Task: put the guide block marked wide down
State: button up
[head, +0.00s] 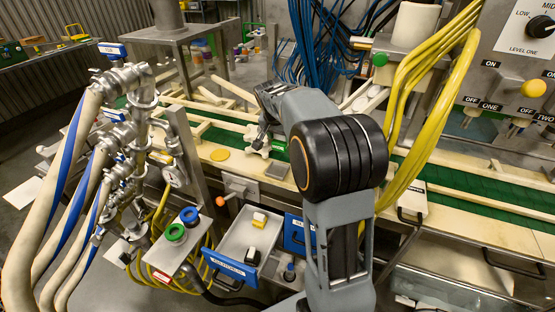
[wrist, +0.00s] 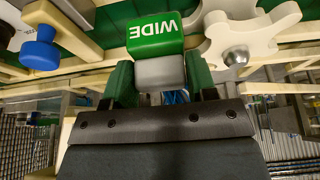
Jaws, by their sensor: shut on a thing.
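The guide block marked WIDE (wrist: 155,36), green on top and grey below, sits between the two green fingers of my gripper (wrist: 160,82) in the wrist view. My gripper is shut on it, and the label faces the camera. A cream star wheel (wrist: 250,42) with a metal bolt is close beside the block on the right. In the head view my arm reaches over the conveyor near the star wheel (head: 257,143). My arm hides much of the gripper and block there. I cannot tell whether the block touches the surface below.
An open drawer (head: 237,242) with small blocks juts out in front. Hoses and valves (head: 125,150) stand at left; yellow cables (head: 425,100) hang at right. A blue knob (wrist: 40,50) is left of the block.

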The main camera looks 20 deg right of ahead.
jog(key=f, duration=0.1)
jog(key=s+a+f, duration=0.2)
jog(key=shift+s+f, duration=0.1)
jog(key=shift+f, duration=0.25)
jog(key=shift+s+a+f, duration=0.1)
jog(key=shift+s+f, duration=0.1)
jog(key=shift+f, duration=1.6)
jog(key=o, duration=1)
jog(key=v, duration=1.1)
jog(key=s+a+f+n+y, duration=0.1)
jog(key=s+a+f+n, duration=0.1)
jog(key=s, duration=0.7)
jog(key=s+a+f+n+y, duration=0.2)
jog(key=s+a+n, duration=0.3)
jog(key=s, duration=0.5)
jog(key=f+n, duration=0.1)
jog(key=n, duration=0.1)
jog(key=shift+a+n+t, duration=0.25)
jog(key=shift+n+t, duration=0.05)
jog(key=shift+t, duration=0.1)
